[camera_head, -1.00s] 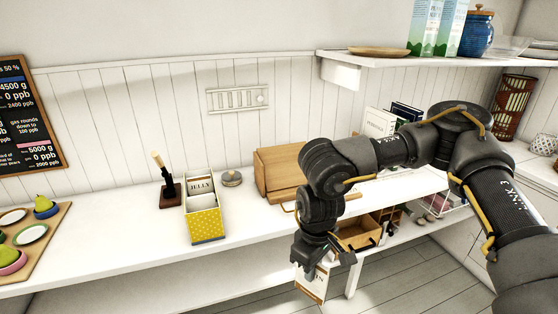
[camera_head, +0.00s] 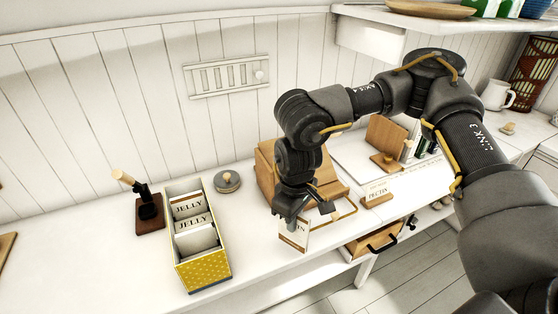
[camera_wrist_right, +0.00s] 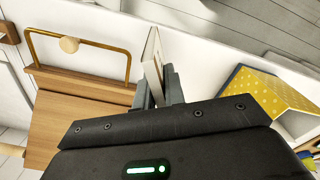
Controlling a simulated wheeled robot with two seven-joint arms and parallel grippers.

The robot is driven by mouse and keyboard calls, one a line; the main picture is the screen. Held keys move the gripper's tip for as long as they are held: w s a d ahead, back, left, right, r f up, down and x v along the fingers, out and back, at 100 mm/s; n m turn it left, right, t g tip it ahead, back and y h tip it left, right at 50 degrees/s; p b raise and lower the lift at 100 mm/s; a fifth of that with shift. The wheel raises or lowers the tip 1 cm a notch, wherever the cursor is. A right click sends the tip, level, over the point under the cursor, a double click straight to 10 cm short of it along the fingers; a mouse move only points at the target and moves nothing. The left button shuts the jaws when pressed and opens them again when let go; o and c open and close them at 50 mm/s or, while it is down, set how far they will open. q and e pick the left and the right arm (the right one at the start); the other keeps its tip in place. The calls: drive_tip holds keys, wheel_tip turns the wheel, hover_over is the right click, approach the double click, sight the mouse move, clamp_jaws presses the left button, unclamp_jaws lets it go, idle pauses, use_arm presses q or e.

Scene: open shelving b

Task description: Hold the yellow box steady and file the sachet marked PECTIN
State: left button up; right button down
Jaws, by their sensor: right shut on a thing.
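The yellow box (camera_head: 203,271) with white dots stands on the white counter, open at the top, with several upright cards inside, two marked JELLY. It also shows at the right of the right wrist view (camera_wrist_right: 272,98). My right gripper (camera_head: 303,208) is shut on a white and brown sachet (camera_head: 294,236), to the right of the box and apart from it. The sachet hangs below the fingers; only the letters "IN" show. In the right wrist view, the sachet (camera_wrist_right: 152,62) stands edge-on between the fingertips (camera_wrist_right: 158,90). My left gripper is not in view.
A wooden case (camera_head: 267,165) with a wire handle stands behind my right gripper. A small PECTIN card (camera_head: 377,190) stands to its right, above a wooden drawer (camera_head: 372,244). A stamp on a dark base (camera_head: 150,222) and a round grey lid (camera_head: 227,181) are near the box.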

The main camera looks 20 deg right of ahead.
wheel_tip(320, 180, up, 11)
drive_tip(key=w+m, duration=0.2)
drive_tip(key=shift+w+r, duration=0.15)
drive_tip(key=shift+d, duration=0.1)
